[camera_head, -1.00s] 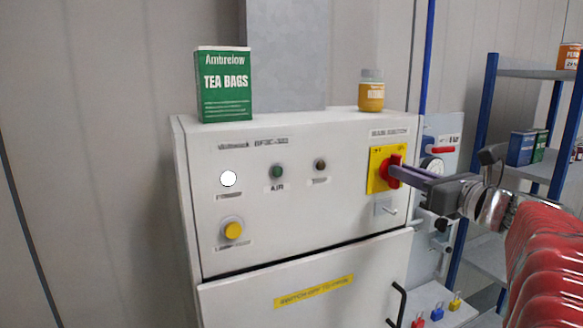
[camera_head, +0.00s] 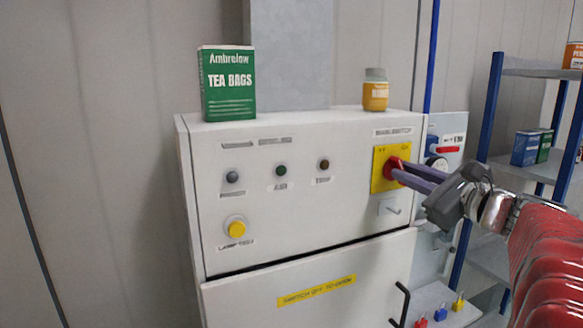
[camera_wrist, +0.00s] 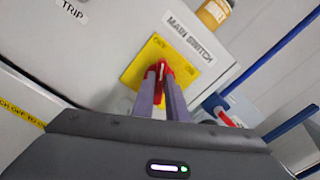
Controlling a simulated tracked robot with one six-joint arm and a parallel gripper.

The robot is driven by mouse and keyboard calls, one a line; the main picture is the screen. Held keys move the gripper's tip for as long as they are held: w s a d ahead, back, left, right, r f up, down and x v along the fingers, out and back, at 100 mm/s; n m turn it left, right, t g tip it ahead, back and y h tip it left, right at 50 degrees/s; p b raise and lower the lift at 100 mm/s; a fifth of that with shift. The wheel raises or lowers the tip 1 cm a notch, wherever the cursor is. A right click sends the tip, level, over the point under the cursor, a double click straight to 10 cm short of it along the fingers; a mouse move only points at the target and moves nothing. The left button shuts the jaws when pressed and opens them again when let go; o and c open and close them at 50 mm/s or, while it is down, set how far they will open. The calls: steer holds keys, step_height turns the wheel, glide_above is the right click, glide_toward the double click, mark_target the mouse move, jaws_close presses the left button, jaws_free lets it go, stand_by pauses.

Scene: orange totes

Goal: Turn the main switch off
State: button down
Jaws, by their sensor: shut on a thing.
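The main switch is a red rotary handle (camera_head: 393,168) on a yellow plate (camera_head: 380,180), at the upper right of the white cabinet's front. In the wrist view the handle (camera_wrist: 161,70) stands between my fingertips, in front of the yellow plate (camera_wrist: 160,52) under a "MAIN SWITCH" label. My gripper (camera_head: 400,174) is shut on the handle, reaching in from the right; it also shows in the wrist view (camera_wrist: 161,82). The jaws look rolled relative to the cabinet. A round lamp (camera_head: 233,177) at the left of the panel is dark. The handle's exact pointing is partly hidden by the fingers.
A green tea box (camera_head: 228,85) and an orange jar (camera_head: 375,92) stand on the cabinet (camera_head: 300,240). A yellow button (camera_head: 236,229) sits lower left. A door handle (camera_head: 399,303), small padlocks (camera_head: 440,314) and a blue-post shelf (camera_head: 535,72) are at right.

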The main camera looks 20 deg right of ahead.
steer(key=n, duration=0.7)
steer(key=f+n, duration=0.1)
steer(key=n, duration=0.3)
steer(key=shift+a+n, duration=0.25)
steer(key=shift+n, duration=0.05)
stand_by(0.4)
steer(key=c, duration=1.8)
jaws_free()
steer(key=shift+o, duration=0.2)
steer(key=shift+r, duration=0.1)
steer(key=shift+s, duration=0.1)
steer(key=s, duration=1.3)
steer(key=shift+s+d, duration=0.2)
steer(key=shift+s, duration=0.1)
